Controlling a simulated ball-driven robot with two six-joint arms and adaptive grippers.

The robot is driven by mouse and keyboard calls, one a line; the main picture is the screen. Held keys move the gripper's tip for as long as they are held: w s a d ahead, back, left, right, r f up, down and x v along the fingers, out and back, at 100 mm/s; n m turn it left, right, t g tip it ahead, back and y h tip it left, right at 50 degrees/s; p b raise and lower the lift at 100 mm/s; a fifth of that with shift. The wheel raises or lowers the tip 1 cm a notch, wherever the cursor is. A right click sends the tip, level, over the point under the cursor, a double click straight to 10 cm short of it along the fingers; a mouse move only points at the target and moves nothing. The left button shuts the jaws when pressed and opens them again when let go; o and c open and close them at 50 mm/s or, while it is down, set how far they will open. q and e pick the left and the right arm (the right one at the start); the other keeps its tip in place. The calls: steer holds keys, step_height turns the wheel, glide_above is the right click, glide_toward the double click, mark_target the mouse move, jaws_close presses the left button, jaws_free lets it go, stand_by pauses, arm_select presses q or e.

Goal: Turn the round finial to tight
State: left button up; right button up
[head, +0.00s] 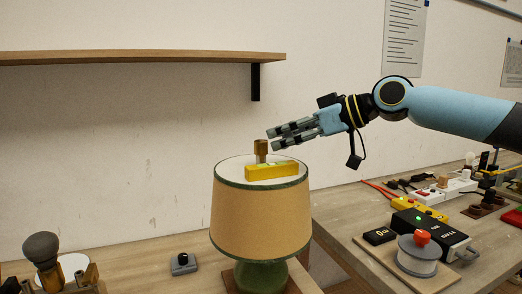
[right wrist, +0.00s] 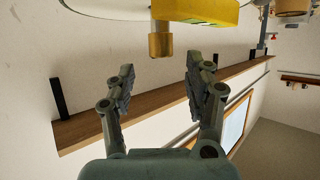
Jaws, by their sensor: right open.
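The finial (head: 261,150) is a brass knob standing upright at the top centre of the lamp (head: 258,222), which has a tan shade with green trim. In the right wrist view the finial (right wrist: 160,42) shows upside down, just beyond the gap between the fingers. My right gripper (head: 273,139) is open and empty, reaching in from the right close to the finial. In the right wrist view its two fingers (right wrist: 160,72) stand apart with nothing between them. I cannot tell from these views how tight the finial is. My left gripper is not in view.
A yellow spirit level (head: 272,171) lies on the shade top beside the finial. A wooden shelf (head: 140,57) is on the wall at left. A black meter box (head: 430,232), a spool (head: 417,257) and a power strip (head: 446,190) crowd the right bench.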

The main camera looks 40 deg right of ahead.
mark_target(265, 141)
steer(key=shift+p+x, duration=0.55)
steer(key=shift+x, duration=2.65)
jaws_close()
